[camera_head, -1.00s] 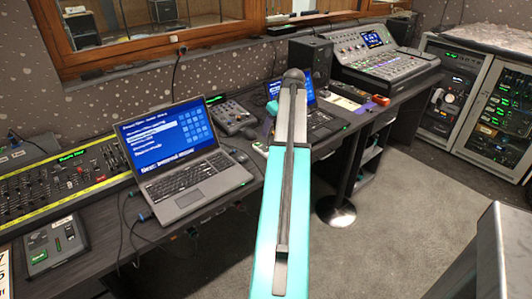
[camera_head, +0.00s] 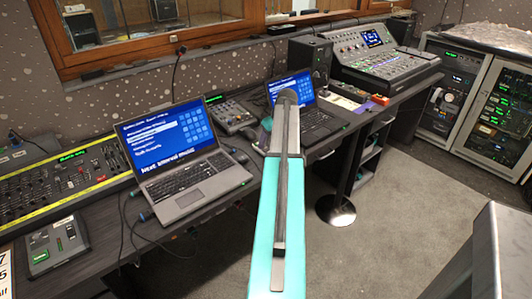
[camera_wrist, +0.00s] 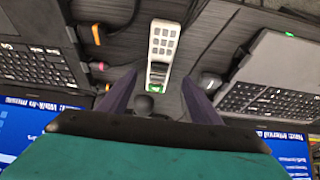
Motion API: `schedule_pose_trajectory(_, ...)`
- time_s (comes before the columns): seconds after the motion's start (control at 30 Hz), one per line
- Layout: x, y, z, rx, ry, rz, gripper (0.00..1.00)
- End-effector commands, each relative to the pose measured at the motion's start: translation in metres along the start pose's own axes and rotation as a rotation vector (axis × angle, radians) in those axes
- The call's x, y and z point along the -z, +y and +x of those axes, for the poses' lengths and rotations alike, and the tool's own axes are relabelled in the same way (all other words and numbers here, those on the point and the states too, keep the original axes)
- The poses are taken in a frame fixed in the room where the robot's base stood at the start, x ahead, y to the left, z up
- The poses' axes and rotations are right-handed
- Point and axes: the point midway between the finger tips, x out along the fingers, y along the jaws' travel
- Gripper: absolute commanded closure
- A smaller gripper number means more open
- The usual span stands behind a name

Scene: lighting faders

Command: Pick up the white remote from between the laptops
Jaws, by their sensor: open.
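The white remote (camera_wrist: 160,52), with pale square buttons and a green patch, lies on the dark desk between the laptops in the wrist view. My arm hides it in the head view. My gripper (camera_wrist: 158,78) is open, its two purple fingers on either side of the remote's near end in the picture; nothing is held. I cannot tell how high the fingers are above the desk. One laptop (camera_head: 185,190) stands left of my arm and shows at right in the wrist view (camera_wrist: 268,98). The other laptop (camera_head: 312,118) stands behind my arm and shows at left in the wrist view (camera_wrist: 40,68).
A grey mouse (camera_wrist: 210,82) lies beside the remote, close to one finger. A small mixer (camera_head: 232,115) stands behind. A mixing console (camera_head: 385,60) and a speaker (camera_head: 310,58) are farther right.

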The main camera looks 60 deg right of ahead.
Motion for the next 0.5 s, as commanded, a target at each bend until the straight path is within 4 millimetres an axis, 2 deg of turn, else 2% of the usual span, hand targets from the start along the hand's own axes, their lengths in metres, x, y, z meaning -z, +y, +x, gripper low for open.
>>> schedule_pose_trajectory(0.5,-0.0002,0.001,0.0057,0.0,0.0,0.001,0.42)
